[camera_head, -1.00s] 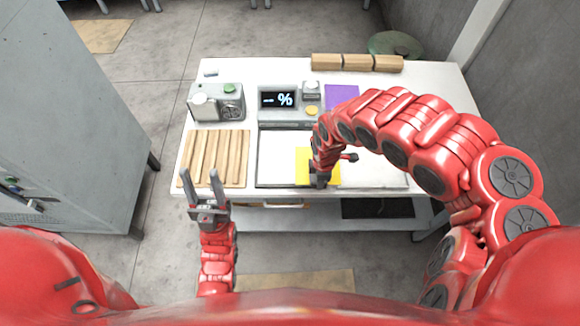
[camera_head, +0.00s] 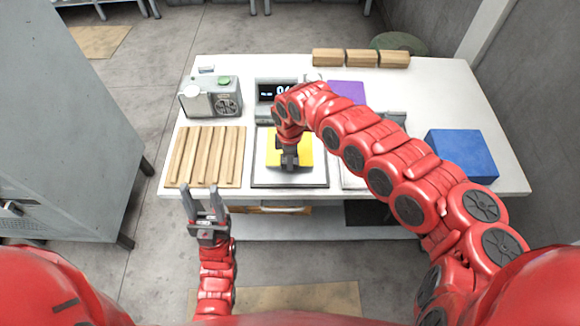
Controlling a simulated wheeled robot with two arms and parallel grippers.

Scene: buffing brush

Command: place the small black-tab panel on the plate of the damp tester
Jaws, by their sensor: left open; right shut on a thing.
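A yellow panel (camera_head: 304,143) is at my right gripper (camera_head: 289,163), which is shut on it over the light square plate (camera_head: 318,180) of the damp tester. Any black tab is hidden by the gripper. I cannot tell whether the panel touches the plate or hovers just above it. The tester's dark display (camera_head: 266,91) stands behind the plate, partly covered by my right arm. My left gripper (camera_head: 202,190) is open and empty, in front of the table's front left edge.
A slatted wooden rack (camera_head: 205,157) lies left of the plate, with a grey device (camera_head: 211,99) behind it. A purple panel (camera_head: 346,91) and wooden blocks (camera_head: 361,57) are farther back. A blue block (camera_head: 462,154) is at the right. My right arm crosses above the table.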

